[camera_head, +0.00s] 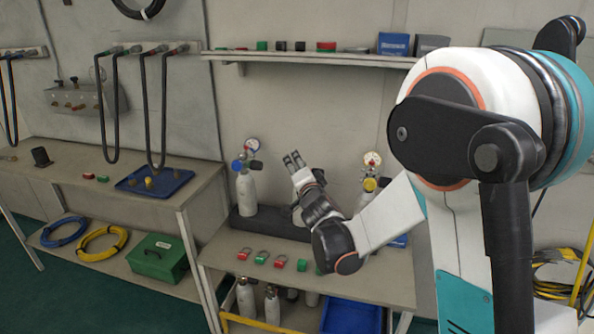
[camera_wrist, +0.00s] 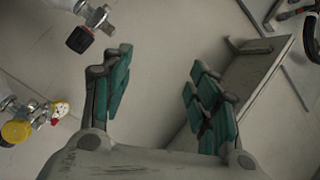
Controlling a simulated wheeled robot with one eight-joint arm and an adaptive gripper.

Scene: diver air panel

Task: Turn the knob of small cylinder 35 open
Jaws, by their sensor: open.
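Several small white cylinders stand in a dark rack (camera_head: 270,223) on the bench. The left cylinder (camera_head: 246,194) has a blue knob (camera_head: 237,166) and a gauge; the right one has a yellow knob (camera_head: 370,184) and a gauge. A cylinder between them is mostly hidden behind my arm. My gripper (camera_head: 294,160) is raised above the rack between the two gauges, open and empty. In the wrist view, a black knob (camera_wrist: 80,39) on a metal valve lies left of my open fingers (camera_wrist: 161,62), apart from them. The yellow knob (camera_wrist: 15,131) is lower left. No number 35 is readable.
A shelf (camera_head: 300,57) with small boxes runs along the wall above; its underside shows in the wrist view. Padlocks (camera_head: 262,257) lie along the bench front. A blue tray (camera_head: 155,180) sits on the left bench. Wall space around the gripper is clear.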

